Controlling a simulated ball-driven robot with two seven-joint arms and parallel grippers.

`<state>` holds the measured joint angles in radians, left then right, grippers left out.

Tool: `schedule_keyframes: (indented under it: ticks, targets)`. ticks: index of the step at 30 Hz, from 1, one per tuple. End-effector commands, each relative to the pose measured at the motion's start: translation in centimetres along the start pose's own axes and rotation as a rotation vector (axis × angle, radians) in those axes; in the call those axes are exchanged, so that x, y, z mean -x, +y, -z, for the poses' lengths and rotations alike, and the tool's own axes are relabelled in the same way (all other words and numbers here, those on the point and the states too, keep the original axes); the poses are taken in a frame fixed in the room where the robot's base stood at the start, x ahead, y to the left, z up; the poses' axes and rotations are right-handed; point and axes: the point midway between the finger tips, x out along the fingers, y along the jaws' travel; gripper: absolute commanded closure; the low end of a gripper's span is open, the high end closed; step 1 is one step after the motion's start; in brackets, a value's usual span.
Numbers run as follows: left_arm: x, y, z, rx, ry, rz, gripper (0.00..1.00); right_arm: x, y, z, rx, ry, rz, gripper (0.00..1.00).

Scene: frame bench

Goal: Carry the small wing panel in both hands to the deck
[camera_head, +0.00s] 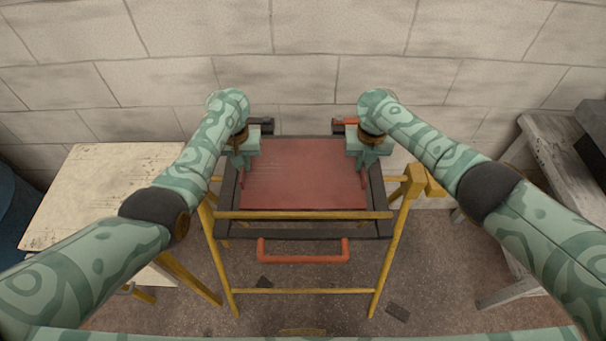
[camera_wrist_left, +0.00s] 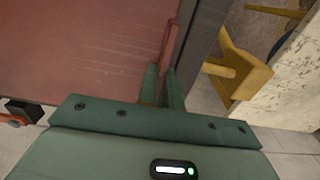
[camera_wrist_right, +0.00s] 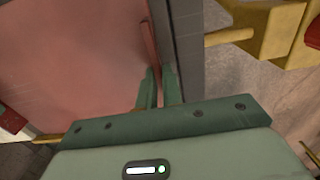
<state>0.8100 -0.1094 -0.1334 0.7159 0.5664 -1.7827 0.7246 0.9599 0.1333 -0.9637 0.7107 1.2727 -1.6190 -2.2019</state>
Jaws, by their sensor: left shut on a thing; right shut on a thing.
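The wing panel (camera_head: 303,175) is a flat dull-red sheet with raised red strips along its left and right edges. It lies level over or within a dark rectangular frame (camera_head: 318,236) on yellow legs, apparently the deck; I cannot tell whether it touches it. My left gripper (camera_head: 242,174) is shut on the panel's left strip, and the left wrist view shows its fingers (camera_wrist_left: 162,82) around that strip. My right gripper (camera_head: 363,174) is shut on the right strip, also seen at the fingers (camera_wrist_right: 159,85) in the right wrist view.
A red handle bar (camera_head: 303,259) sticks out at the frame's front. A worn cream table (camera_head: 95,190) stands left and a grey bench (camera_head: 545,150) right. A block wall (camera_head: 300,65) closes the back. A dark clamp (camera_head: 261,123) and an orange one (camera_head: 345,122) sit behind the panel.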

Motion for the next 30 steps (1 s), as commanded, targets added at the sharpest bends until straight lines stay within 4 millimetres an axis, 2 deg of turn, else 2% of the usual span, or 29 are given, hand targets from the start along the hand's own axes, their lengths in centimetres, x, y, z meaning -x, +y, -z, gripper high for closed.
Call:
schedule_keyframes:
  ticks: [1, 3, 14, 17, 27, 30]
  targets:
    - [-0.2, -0.2, 0.0, 0.0, -0.001, 0.004, 0.84, -0.2, -0.2, 0.0, -0.002, 0.001, 0.004, 0.84]
    - [0.0, -0.1, 0.0, 0.0, 0.0, 0.003, 0.71, 0.0, -0.2, 0.0, -0.001, 0.0, 0.003, 0.71]
    - [0.7, 0.1, 0.0, 0.0, 0.002, -0.001, 0.71, 0.0, -0.1, 0.0, -0.001, 0.0, 0.001, 0.71]
    - [2.1, 0.1, 0.1, -0.001, 0.004, -0.003, 0.71, 0.0, 0.0, 0.0, 0.0, 0.0, 0.001, 0.71]
    - [9.8, 0.1, -0.1, 0.0, 0.005, -0.003, 0.71, 0.0, 0.0, 0.0, 0.0, 0.0, 0.0, 0.71]
    - [11.2, 0.1, -0.1, 0.0, 0.004, -0.001, 0.71, 0.0, 0.0, 0.0, 0.0, 0.0, 0.0, 0.71]
